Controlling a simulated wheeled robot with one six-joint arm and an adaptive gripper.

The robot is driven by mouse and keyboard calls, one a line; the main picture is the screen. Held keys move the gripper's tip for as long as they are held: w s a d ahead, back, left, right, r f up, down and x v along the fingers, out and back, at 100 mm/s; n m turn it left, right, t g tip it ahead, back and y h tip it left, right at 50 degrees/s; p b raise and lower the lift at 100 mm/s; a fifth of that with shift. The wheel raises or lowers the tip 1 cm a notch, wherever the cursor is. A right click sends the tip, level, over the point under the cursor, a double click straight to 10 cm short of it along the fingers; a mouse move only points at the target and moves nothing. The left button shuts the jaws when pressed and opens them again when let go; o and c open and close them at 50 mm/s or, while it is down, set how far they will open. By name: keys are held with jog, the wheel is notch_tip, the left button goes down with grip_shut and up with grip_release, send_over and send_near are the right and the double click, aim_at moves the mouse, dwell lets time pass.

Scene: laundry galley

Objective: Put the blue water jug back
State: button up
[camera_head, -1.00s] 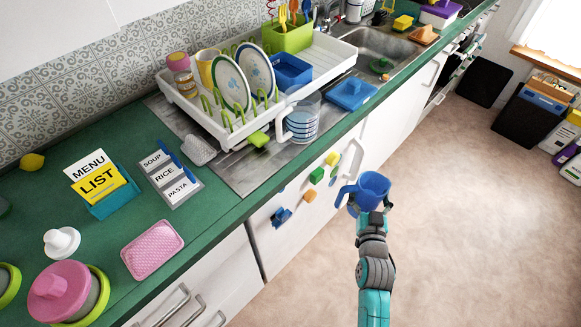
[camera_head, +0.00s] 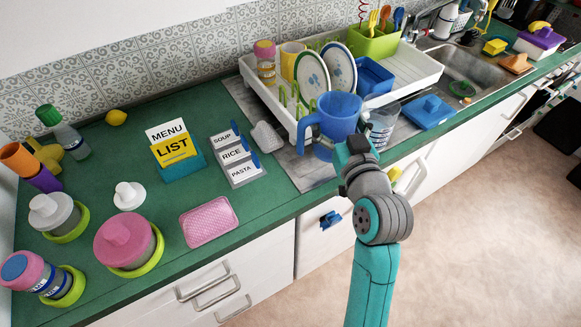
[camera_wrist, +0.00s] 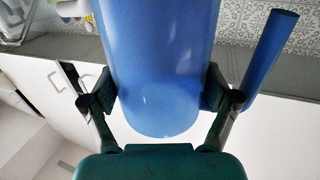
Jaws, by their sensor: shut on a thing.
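The blue water jug (camera_head: 338,115) is upright in my gripper (camera_head: 355,150), with its handle on the left in the head view. In the wrist view the jug (camera_wrist: 160,60) fills the middle, between the two fingers of my gripper (camera_wrist: 160,100), which are shut on its sides; its handle (camera_wrist: 265,55) stands out to the right. In the head view the jug appears in front of the dish rack (camera_head: 420,75) and over the counter's front part. Its height above the counter is hard to tell. My gripper hides part of its lower side.
A clear measuring jug (camera_head: 383,125) stands just right of the blue jug in the picture. Green counter (camera_head: 275,205) is bare near the front edge.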

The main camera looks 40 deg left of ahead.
aim_at(317, 154)
jog(key=shift+s+a+r+n+g+y, duration=0.15)
jog(key=shift+s+a+r+n, duration=0.05)
jog(key=shift+s+a+r, duration=0.4)
jog(key=shift+s+a+r+n+g+y, duration=0.2)
jog(key=shift+s+a+r, duration=0.15)
jog(key=shift+a, duration=0.3)
jog(key=shift+s+a+f, duration=0.15)
jog(key=shift+s+a, duration=0.05)
jog(key=shift+a, duration=0.05)
jog(key=f, duration=0.5)
jog(key=shift+s+a, duration=0.1)
jog(key=shift+a, duration=0.1)
jog(key=shift+f, duration=2.25)
jog(key=shift+f, duration=0.1)
jog(key=o, duration=1.4)
